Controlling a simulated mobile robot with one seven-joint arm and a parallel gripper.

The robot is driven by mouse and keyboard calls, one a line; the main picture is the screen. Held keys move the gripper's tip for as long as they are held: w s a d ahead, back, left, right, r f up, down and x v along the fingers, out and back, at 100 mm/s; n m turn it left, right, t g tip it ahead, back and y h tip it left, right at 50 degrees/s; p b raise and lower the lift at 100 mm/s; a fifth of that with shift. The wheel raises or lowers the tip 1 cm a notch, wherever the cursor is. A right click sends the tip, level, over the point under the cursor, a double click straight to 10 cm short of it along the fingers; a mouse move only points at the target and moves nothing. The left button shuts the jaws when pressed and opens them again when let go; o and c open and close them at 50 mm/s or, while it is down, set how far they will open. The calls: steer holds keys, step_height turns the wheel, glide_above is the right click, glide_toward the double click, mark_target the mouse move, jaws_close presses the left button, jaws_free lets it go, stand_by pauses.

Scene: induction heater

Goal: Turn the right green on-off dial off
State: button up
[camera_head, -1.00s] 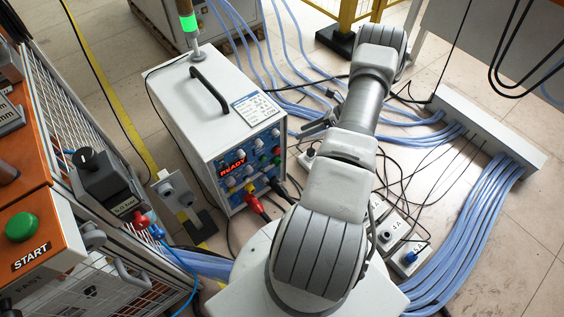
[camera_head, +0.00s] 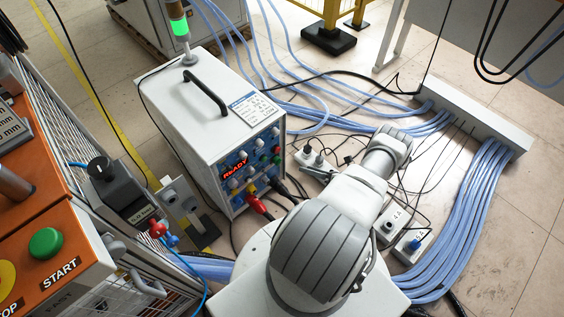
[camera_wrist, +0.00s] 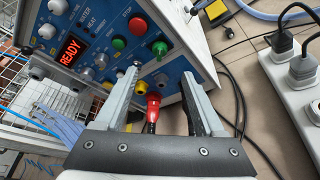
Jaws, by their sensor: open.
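The heater's front panel (camera_wrist: 110,66) is blue with a red READY display. A green knob (camera_wrist: 159,48) sits at its right side in the wrist view, below and right of a red button (camera_wrist: 137,25). Another green button (camera_wrist: 119,43) is to its left. In the head view the green knob (camera_head: 277,160) is small, at the panel's right edge. My gripper (camera_wrist: 160,76) is open and empty, its fingers pointing at the panel with the right green knob between and beyond their tips. I cannot read the knob's setting.
A red connector (camera_wrist: 153,105) with its cable projects from the panel between my fingers. A yellow socket (camera_wrist: 140,88) is beside it. A power strip with plugs (camera_wrist: 292,75) lies to the right. Black cables and blue hoses (camera_head: 470,210) cover the floor nearby.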

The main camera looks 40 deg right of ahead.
mark_target(281, 161)
steer(key=b+x, duration=0.2)
steer(key=x, duration=1.1)
steer(key=shift+d, duration=0.1)
steer(key=shift+r, duration=0.1)
jaws_close()
